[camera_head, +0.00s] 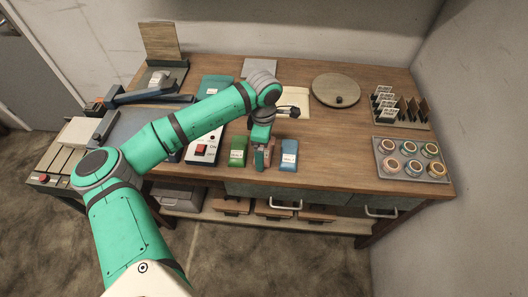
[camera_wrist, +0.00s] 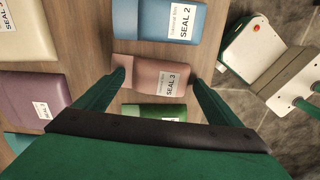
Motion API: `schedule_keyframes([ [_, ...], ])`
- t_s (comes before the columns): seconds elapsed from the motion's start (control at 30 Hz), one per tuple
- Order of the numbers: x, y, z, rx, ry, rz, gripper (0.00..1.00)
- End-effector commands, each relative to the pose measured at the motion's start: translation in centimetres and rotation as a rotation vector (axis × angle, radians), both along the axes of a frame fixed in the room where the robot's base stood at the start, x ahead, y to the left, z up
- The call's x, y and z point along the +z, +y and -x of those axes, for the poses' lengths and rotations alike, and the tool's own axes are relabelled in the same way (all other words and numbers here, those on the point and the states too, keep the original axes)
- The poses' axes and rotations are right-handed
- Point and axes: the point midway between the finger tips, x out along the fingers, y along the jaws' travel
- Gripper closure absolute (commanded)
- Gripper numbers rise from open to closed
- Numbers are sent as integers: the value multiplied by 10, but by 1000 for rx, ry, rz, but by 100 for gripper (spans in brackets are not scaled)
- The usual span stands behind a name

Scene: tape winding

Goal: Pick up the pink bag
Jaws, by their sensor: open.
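The pink bag (camera_wrist: 155,78), labelled SEAL 3, lies on the wooden bench in the wrist view. My gripper (camera_wrist: 157,76) is open, with one finger near the bag's left end and the other near its right, labelled end. I cannot tell whether either finger touches it. In the head view my gripper (camera_head: 264,150) reaches down near the bench's front edge and hides most of the pink bag.
A blue bag (camera_head: 289,155) and a green bag (camera_head: 238,151) flank the pink one closely. Purple (camera_wrist: 30,98) and cream (camera_wrist: 28,28) bags show in the wrist view. A white switch box (camera_head: 203,150) stands left; a tray of round tins (camera_head: 442,174) is right.

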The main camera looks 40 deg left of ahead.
Motion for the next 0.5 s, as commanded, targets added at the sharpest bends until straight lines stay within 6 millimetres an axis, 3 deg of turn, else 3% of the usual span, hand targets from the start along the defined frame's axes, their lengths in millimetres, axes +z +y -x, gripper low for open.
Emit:
schedule_keyframes([
  [0.23, -1, 2, 1, 4, 0, 0, 14],
  [0.4, -1, 4, 2, 7, 0, 1, 55],
  [0.5, -1, 3, 2, 6, -1, 0, 57],
])
